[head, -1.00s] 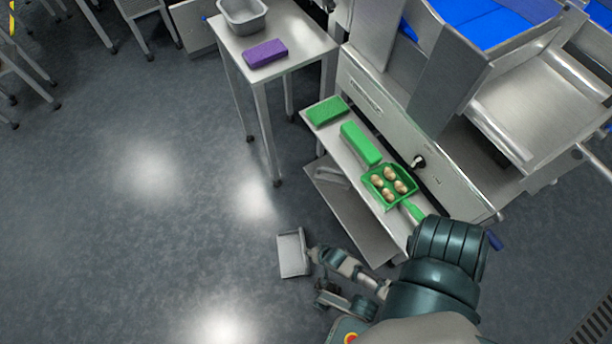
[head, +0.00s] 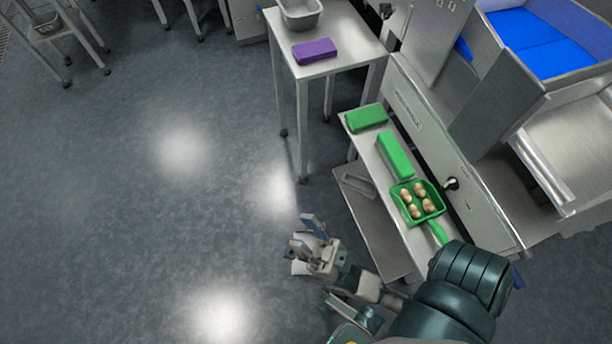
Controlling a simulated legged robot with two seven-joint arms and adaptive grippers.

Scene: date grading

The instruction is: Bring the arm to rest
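My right arm reaches in from the bottom right. Its gripper (head: 307,238) is over the open floor, left of the low steel shelf (head: 392,247). Its two fingers look spread apart, with no held object visible between them. A pale patch behind the fingers is partly hidden, and I cannot tell what it is. A green scoop (head: 430,186) with several brown dates in it lies on the shelf, apart from the gripper. Its handle (head: 438,232) runs toward my forearm, which hides the end. My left gripper is not in view.
Two green blocks (head: 366,117) (head: 395,155) lie on the shelf beside the scoop. A steel table (head: 345,45) behind holds a purple block (head: 314,50) and a grey bin (head: 300,13). A steel machine with a blue-lined bin (head: 545,45) stands right.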

